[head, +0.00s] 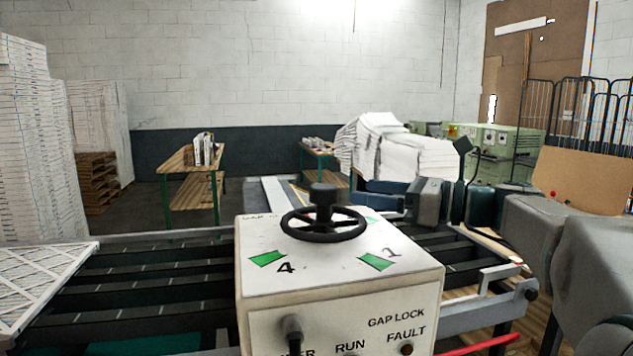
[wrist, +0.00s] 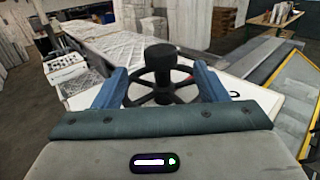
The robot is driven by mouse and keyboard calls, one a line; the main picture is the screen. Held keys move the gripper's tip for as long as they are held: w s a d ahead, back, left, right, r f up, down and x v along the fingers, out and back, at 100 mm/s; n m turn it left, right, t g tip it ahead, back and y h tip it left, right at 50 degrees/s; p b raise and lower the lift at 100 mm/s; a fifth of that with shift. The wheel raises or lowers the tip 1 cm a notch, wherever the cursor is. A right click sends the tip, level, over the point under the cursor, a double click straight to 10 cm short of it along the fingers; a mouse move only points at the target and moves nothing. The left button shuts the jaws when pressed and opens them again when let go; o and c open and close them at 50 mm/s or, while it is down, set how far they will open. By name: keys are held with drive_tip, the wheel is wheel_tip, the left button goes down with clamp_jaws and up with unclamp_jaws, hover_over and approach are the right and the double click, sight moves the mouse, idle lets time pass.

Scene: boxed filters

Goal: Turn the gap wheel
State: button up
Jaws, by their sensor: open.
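The gap wheel (head: 323,236) is a black spoked handwheel with a tall central knob, lying flat on top of a white control box (head: 340,280). Green marks with the numbers 4 and 1 show beside it on the box top. In the wrist view the wheel (wrist: 162,96) appears between the two blue fingers of my gripper (wrist: 159,76), which are spread wide with nothing held. In the head view my gripper (head: 357,193) is just behind and to the right of the wheel, its blue fingers pointing left. Whether a finger touches the rim I cannot tell.
A dark slatted conveyor bed (head: 150,275) runs behind and beside the box, with a pleated filter (head: 35,280) at its left end. A wooden table (head: 190,187) stands behind, with white stacks at left and centre. Small knobs sit on the box front.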

sight(315, 185)
drive_tip(key=p+x, duration=0.2)
drive_tip(key=x, duration=0.9)
drive_tip(key=shift+a, duration=0.2)
drive_tip(key=c, duration=1.4)
drive_tip(key=shift+d+f, duration=0.1)
